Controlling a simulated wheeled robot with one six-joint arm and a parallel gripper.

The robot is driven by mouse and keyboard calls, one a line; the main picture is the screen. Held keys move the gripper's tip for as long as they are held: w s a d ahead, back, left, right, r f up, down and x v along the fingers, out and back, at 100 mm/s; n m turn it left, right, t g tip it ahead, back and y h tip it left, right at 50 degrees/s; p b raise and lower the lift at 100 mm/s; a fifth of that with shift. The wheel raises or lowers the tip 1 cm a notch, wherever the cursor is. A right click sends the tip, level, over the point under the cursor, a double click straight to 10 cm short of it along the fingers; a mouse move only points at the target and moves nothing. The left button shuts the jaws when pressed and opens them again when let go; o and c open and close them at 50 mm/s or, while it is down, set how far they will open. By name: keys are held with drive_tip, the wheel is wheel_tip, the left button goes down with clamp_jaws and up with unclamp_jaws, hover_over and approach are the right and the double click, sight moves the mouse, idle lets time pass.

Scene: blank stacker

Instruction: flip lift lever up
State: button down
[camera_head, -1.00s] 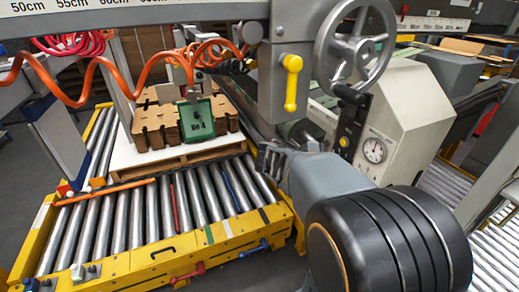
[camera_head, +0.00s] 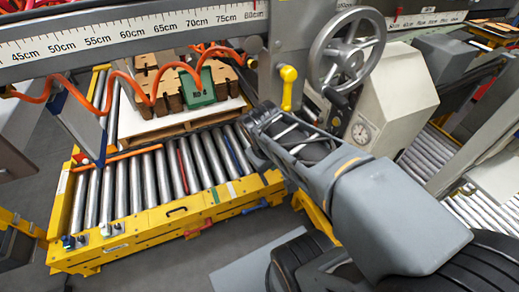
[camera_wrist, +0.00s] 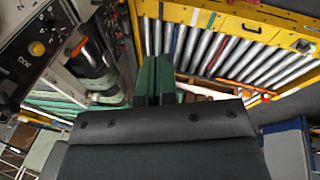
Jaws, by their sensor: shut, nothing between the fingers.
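The yellow lever (camera_head: 288,90) hangs down from its pivot on the grey column, left of the handwheel. I cannot tell whether it is the lift lever. My gripper (camera_head: 258,118) is just below and left of the lever in the head view, seemingly apart from it. In the wrist view my gripper's two dark green fingers (camera_wrist: 153,82) lie together, with nothing between them. An orange-tipped part (camera_wrist: 80,46) shows left of the fingers there; I cannot tell what it is.
A handwheel (camera_head: 347,48) and a cream housing with a gauge (camera_head: 388,90) stand right of the lever. A ruled beam (camera_head: 130,30) crosses above. A yellow-framed roller conveyor (camera_head: 160,222) carries a pallet with cardboard blanks (camera_head: 150,85). A control panel (camera_wrist: 30,50) shows in the wrist view.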

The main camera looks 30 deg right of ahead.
drive_tip(key=a+r+y+p, duration=0.1)
drive_tip(key=a+r+m+t+y, duration=0.1)
drive_tip(key=a, duration=0.1)
drive_tip(key=shift+w+a+r+p, duration=0.1)
drive_tip(key=shift+a+r+p, duration=0.15)
drive_tip(key=shift+p, duration=0.1)
drive_tip(key=shift+a+f+m+t+y, duration=0.15)
drive_tip(key=shift+a+m+t+y, duration=0.25)
drive_tip(key=shift+a, duration=0.65)
drive_tip(key=shift+d, duration=0.1)
idle(0.6)
